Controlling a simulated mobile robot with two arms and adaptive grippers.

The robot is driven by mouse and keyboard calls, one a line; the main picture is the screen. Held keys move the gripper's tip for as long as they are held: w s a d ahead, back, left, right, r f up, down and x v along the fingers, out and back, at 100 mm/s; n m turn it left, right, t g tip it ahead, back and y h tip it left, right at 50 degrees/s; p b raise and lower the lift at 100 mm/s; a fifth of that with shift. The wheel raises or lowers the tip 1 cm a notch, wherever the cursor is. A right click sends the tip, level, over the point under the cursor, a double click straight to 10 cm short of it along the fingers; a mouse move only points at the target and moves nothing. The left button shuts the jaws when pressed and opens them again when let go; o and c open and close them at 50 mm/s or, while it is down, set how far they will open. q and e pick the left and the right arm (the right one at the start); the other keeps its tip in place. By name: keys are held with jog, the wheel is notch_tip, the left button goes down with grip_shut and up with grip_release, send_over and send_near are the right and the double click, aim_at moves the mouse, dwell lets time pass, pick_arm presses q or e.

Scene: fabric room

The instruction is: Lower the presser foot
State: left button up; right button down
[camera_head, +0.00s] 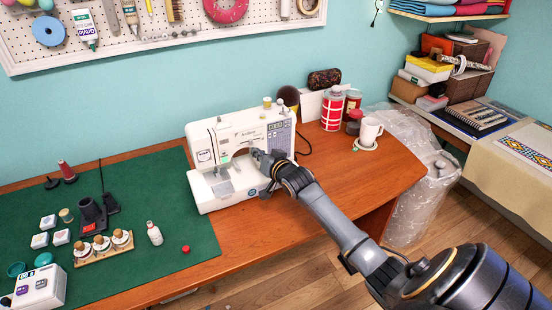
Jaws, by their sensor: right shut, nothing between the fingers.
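A white sewing machine (209,157) stands on the wooden table, beside the right edge of the green mat. My right arm comes in from the lower right. My right gripper (258,156) is shut and empty, in front of the machine's arm near the opening above its bed. The presser foot is too small and too close to the machine's head to make out, so I cannot tell whether it is up or down, or whether the gripper touches the machine. My left gripper is not in view.
The green mat (150,190) holds a small white bottle (154,233), a red cap (186,249) and several small items. The table front between machine and mug is clear.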

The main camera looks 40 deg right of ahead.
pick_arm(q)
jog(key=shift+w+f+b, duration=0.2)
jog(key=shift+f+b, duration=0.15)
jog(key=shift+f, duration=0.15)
pick_arm(e)
jog(key=v, duration=0.8)
jog(key=shift+f, duration=0.35)
jog(key=shift+s, duration=0.2)
jog(key=shift+a, duration=0.1)
